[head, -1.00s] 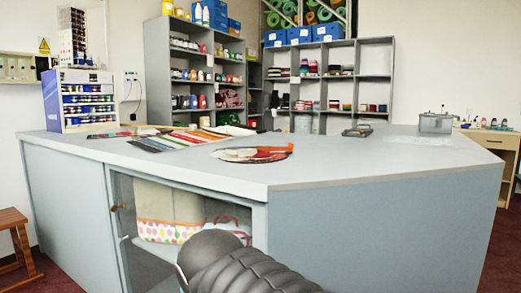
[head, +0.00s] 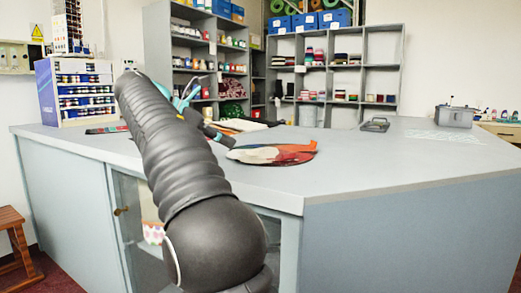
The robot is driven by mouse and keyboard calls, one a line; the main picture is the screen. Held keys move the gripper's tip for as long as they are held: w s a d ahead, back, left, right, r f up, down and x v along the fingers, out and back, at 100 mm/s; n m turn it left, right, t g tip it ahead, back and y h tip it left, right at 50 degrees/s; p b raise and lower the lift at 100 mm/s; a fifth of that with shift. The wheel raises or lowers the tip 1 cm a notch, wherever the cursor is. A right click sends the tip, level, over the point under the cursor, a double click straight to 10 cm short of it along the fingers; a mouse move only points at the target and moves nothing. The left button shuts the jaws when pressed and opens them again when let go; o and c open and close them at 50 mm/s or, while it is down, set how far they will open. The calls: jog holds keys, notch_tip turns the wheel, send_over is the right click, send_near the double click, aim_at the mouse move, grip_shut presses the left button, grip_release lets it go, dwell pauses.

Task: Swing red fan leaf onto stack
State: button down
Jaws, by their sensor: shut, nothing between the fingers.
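The fan deck lies on the grey counter (head: 390,160), with pale leaves of the stack (head: 254,155) at its left. The red fan leaf (head: 296,158) shows at its right side, beside an orange-red part along the back edge. At this size I cannot tell how far the red leaf is spread from the stack. My gripper (head: 224,140) is shut and empty, just left of and behind the fan. My dark arm hides part of the counter to its left. I cannot tell whether the fingertips touch the fan.
A bottle rack (head: 78,92) stands at the counter's back left. A dark tray (head: 375,125) and a grey box (head: 455,117) are at the back right. Shelves (head: 335,75) stand behind. The counter right of the fan is clear.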

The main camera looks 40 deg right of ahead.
jog(key=shift+w+d+r+g, duration=0.15)
jog(key=shift+w+r+g, duration=0.15)
jog(key=shift+w, duration=0.15)
jog(key=shift+s+d+f, duration=0.1)
jog(key=shift+d, duration=0.15)
jog(key=x, duration=0.4)
jog(key=r+x, duration=0.1)
jog(key=x, duration=0.6)
jog(key=shift+s+d, duration=0.15)
jog(key=shift+d, duration=0.55)
jog(key=shift+s+d, duration=0.15)
jog(key=shift+d, duration=0.45)
